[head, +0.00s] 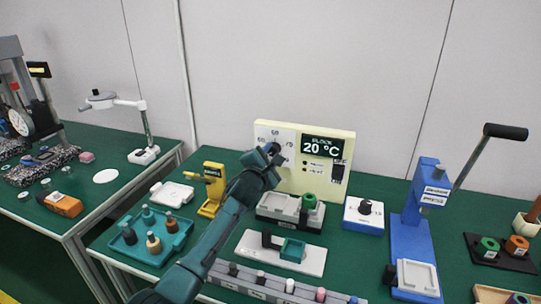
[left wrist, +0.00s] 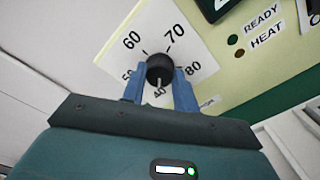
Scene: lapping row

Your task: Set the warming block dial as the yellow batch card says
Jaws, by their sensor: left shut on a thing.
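The warming block's cream panel (head: 336,190) stands at the back of the green bench, with a display (head: 322,147) reading 20 °C. Its white dial plate (left wrist: 188,45) shows the numbers 40 to 80 in the left wrist view. The black dial knob (left wrist: 160,66) sits between the fingers of my left gripper (left wrist: 160,78), which is shut on it. A pale mark on the knob's lower side points toward the 40. In the head view my left gripper (head: 272,150) covers part of the dial. I cannot make out a yellow batch card. My right gripper is not in view.
Below the panel stand a grey fixture (head: 275,209) and a white plate with a teal block (head: 292,250). A white box with a black knob (head: 364,208) and a blue press (head: 420,235) stand to the right. A teal tray (head: 178,240) and yellow clamp (head: 213,183) stand left.

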